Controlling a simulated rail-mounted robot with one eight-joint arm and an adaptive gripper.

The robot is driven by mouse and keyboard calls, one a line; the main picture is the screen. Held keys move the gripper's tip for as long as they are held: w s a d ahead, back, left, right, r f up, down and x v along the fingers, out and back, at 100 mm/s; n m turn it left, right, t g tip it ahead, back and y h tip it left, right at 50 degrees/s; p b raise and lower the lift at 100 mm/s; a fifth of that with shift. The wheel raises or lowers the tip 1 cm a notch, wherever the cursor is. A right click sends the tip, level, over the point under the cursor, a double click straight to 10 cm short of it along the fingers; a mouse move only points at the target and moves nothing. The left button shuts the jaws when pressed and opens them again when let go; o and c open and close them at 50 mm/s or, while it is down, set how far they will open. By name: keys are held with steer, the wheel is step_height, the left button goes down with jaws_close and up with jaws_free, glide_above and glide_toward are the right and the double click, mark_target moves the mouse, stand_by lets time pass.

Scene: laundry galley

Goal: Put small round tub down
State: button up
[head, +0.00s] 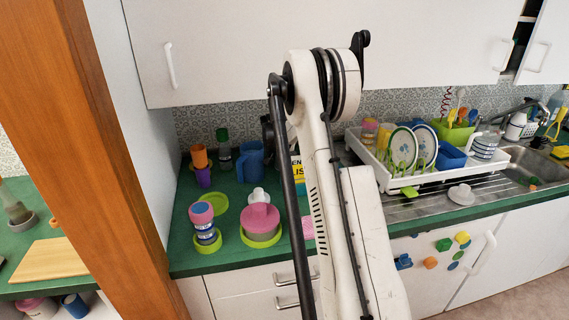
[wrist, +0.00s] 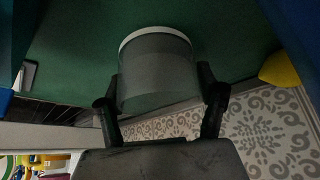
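In the wrist view a small round tub (wrist: 157,75), grey with a white rim, sits between the two black fingers of my gripper (wrist: 160,88). The fingers press against its sides. The green counter (wrist: 75,50) shows behind the tub; I cannot tell whether the tub touches it. The green counter (head: 222,256) shows to the left of my arm.
A white dish rack (head: 480,170) is at right. Cabinets (head: 230,40) hang above.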

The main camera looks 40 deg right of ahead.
steer(key=c, duration=1)
steer(key=shift+r, duration=0.1)
